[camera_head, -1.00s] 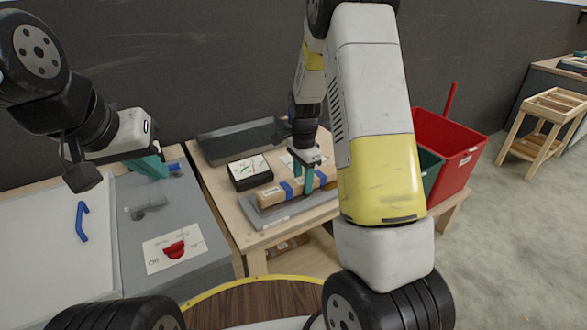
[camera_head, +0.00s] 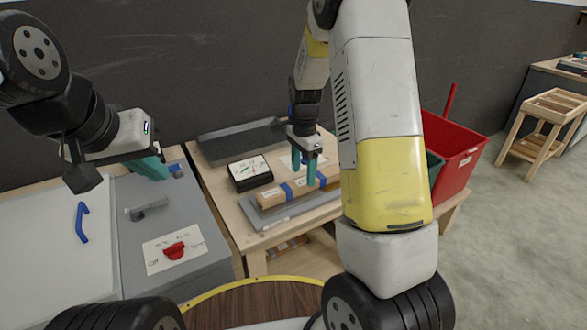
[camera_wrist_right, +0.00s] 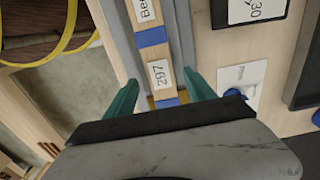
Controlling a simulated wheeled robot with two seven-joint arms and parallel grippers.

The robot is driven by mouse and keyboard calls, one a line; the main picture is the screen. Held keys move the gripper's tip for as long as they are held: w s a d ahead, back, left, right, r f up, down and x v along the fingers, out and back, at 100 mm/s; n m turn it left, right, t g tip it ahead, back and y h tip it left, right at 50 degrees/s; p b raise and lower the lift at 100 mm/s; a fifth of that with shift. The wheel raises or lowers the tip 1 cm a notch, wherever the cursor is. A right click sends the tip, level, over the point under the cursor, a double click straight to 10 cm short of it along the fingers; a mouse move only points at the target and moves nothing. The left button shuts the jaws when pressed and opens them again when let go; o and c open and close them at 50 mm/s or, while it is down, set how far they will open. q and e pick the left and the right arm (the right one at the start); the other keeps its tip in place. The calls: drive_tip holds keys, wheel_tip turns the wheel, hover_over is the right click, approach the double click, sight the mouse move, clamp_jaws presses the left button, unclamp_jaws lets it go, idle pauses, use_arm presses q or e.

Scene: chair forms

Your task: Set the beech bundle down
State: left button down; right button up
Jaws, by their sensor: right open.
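The beech bundle (camera_head: 271,197) is a long pale wood pack with blue bands and white labels. It lies flat on a grey plate (camera_head: 272,222) on the wooden table. In the right wrist view the bundle (camera_wrist_right: 150,54) runs between my fingers, with a label reading 297. My right gripper (camera_head: 304,174) is open above the bundle, its teal fingers pointing down on either side of it; the wrist view shows them (camera_wrist_right: 160,82) apart from its sides. My left gripper (camera_head: 151,168) is at the left, away from the bundle; its jaw opening is unclear.
A black box with a white chart (camera_head: 250,172) stands behind the bundle. A dark grey tray (camera_head: 235,143) lies at the back. A grey cabinet with a red knob (camera_head: 174,250) is at left. A red bin (camera_head: 462,160) stands at right, partly behind my right arm.

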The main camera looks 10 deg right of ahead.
sight(303, 181)
drive_tip(key=s+r+n+t+y, duration=0.1)
drive_tip(key=s+r+n, duration=0.3)
drive_tip(key=r, duration=0.5)
drive_tip(key=s+r+n+t+y, duration=0.1)
drive_tip(key=s+r+n+t, duration=0.1)
drive_tip(key=s+r, duration=0.6)
drive_tip(key=s+a+r+n+t, duration=0.2)
drive_tip(key=s+n, duration=0.6)
drive_tip(key=s, duration=0.4)
wheel_tip(303, 181, up, 2)
drive_tip(key=shift+s+r+n+t, duration=0.15)
drive_tip(key=shift+n+t, duration=0.15)
drive_tip(key=shift+t, duration=0.3)
